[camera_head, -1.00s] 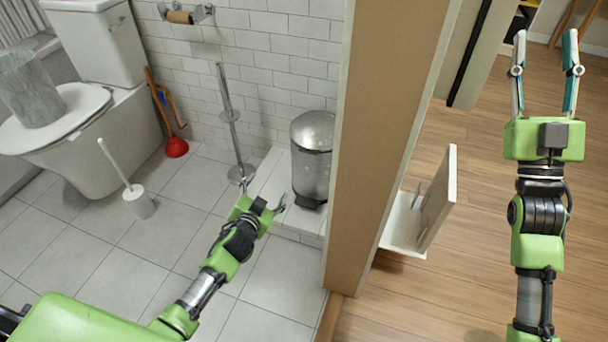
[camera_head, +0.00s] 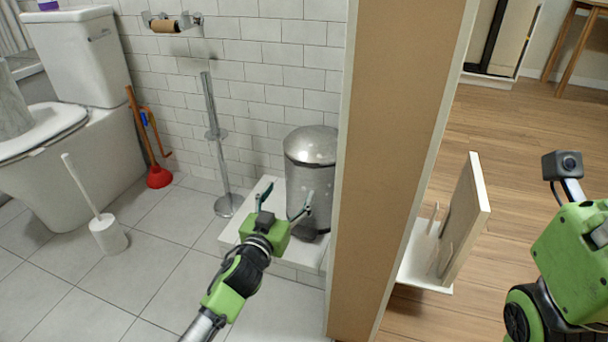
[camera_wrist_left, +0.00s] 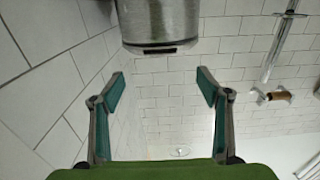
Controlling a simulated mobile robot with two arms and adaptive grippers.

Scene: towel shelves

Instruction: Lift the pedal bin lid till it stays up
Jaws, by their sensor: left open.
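The pedal bin (camera_head: 312,185) is a grey metal cylinder with a domed lid (camera_head: 311,145). It stands upright on a low tiled ledge beside the brown wall end, and its lid is down. My left gripper (camera_head: 286,198) is open and empty, low in front of the bin, with its fingers pointing toward it. In the left wrist view the lower part of the bin (camera_wrist_left: 160,20) shows at the top, beyond the open fingers (camera_wrist_left: 160,92), with nothing between them. My right arm shows at the right edge, but its fingertips are out of view.
The wall end (camera_head: 395,150) rises close to the bin's right side. A metal stand (camera_head: 217,150) is left of the ledge (camera_head: 240,225). A toilet brush (camera_head: 108,232), red plunger (camera_head: 159,177) and toilet (camera_head: 85,140) are farther left. The floor between them is clear.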

